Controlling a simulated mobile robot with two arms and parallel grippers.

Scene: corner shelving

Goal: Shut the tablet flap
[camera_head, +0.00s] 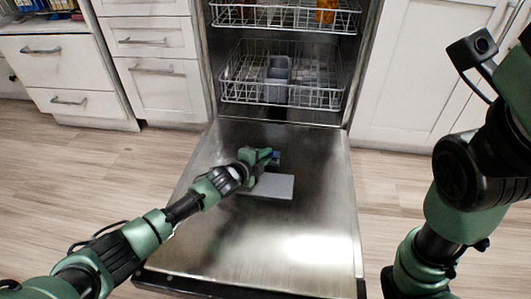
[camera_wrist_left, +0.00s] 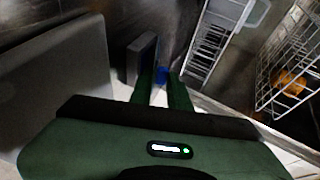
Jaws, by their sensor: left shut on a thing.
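The tablet flap (camera_head: 268,186) is a flat light-grey panel standing open on the inside of the lowered dishwasher door (camera_head: 300,235). A large grey panel, which looks like the flap, fills the left of the left wrist view (camera_wrist_left: 55,80). My left gripper (camera_head: 268,156) is just beyond the flap, low over the door. Its fingers (camera_wrist_left: 163,88) are closed on a small blue tablet (camera_wrist_left: 162,74), seen at the fingertips. A small raised grey piece (camera_wrist_left: 142,58) stands beside the left finger. The tablet compartment is mostly hidden by the gripper. My right gripper is out of view.
The lower rack (camera_head: 245,90) with a grey cutlery basket (camera_head: 278,78) sits inside the dishwasher. The upper rack (camera_head: 270,15) holds orange items. White cabinets flank the opening. The near part of the door is clear.

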